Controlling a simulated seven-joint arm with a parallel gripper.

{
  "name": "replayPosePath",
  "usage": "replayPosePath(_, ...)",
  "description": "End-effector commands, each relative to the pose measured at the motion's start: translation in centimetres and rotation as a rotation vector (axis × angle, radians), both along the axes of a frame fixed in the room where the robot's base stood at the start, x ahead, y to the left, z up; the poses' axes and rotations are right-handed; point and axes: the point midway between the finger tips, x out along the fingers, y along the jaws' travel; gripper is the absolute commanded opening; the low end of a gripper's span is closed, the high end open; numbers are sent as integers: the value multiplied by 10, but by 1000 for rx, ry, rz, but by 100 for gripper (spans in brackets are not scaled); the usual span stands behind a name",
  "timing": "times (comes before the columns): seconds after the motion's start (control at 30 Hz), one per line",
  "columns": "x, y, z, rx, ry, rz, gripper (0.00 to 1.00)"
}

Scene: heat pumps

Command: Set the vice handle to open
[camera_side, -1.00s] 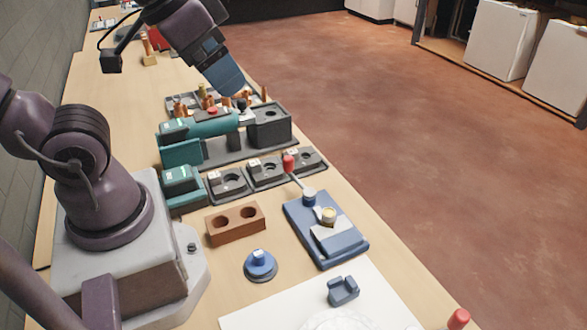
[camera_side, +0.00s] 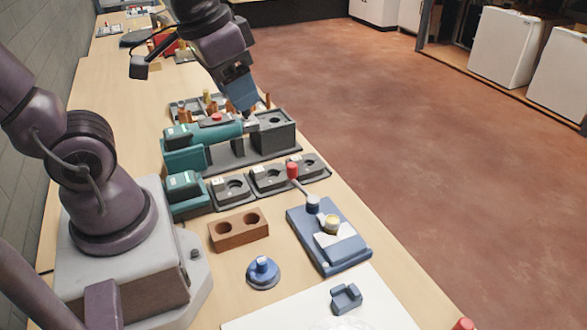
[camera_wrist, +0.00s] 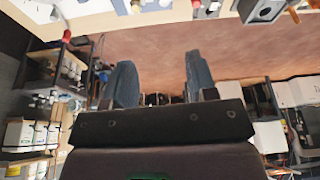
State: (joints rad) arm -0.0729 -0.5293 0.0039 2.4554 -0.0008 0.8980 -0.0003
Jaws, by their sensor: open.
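A lever with a red knob (camera_side: 292,170) angles up from a dark pivot on a blue base (camera_side: 345,260), right of centre in the side view. The base also carries a light block with a yellow-topped round part (camera_side: 332,225). I take this lever for the vice handle, but no label confirms it. My gripper (camera_side: 245,112) is up and left of it, close over the teal machine (camera_side: 215,133) with the grey block (camera_side: 272,138). In the wrist view my gripper's two blue fingers (camera_wrist: 161,85) are apart with nothing between them. Whether the fingertips touch the machine cannot be told.
Several dark sockets (camera_side: 235,188) stand in a row between machine and blue base. A brown two-hole block (camera_side: 238,232), a blue round knob (camera_side: 262,272) and a white sheet (camera_side: 380,312) lie nearer. Copper parts (camera_side: 205,103) stand behind the machine. Open floor lies right of the bench.

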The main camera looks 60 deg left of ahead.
Motion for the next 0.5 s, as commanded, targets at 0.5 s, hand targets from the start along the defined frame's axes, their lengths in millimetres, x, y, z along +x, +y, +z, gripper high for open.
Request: replayPosePath(0.5, 94, 73, -108, -79, 345, 319, 52)
